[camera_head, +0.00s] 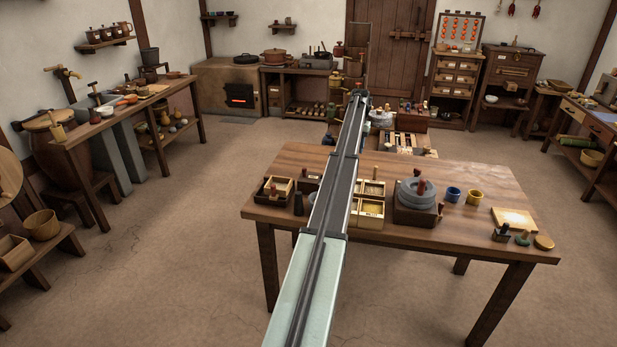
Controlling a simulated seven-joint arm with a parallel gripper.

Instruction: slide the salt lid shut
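My arm runs from the bottom edge up across the wooden table (440,170). Its far end, with my gripper (358,94), shows small beyond the table's back edge; whether the fingers are open or shut is too small to tell. No salt lid can be told for certain. Light wooden boxes (371,226) with pale and yellow contents stand just right of my arm. A small light box (277,181) sits in a dark tray left of the arm. The arm hides part of the table between them. My gripper is apart from these boxes.
A grey stone quern (416,196) on a dark base stands right of the boxes.

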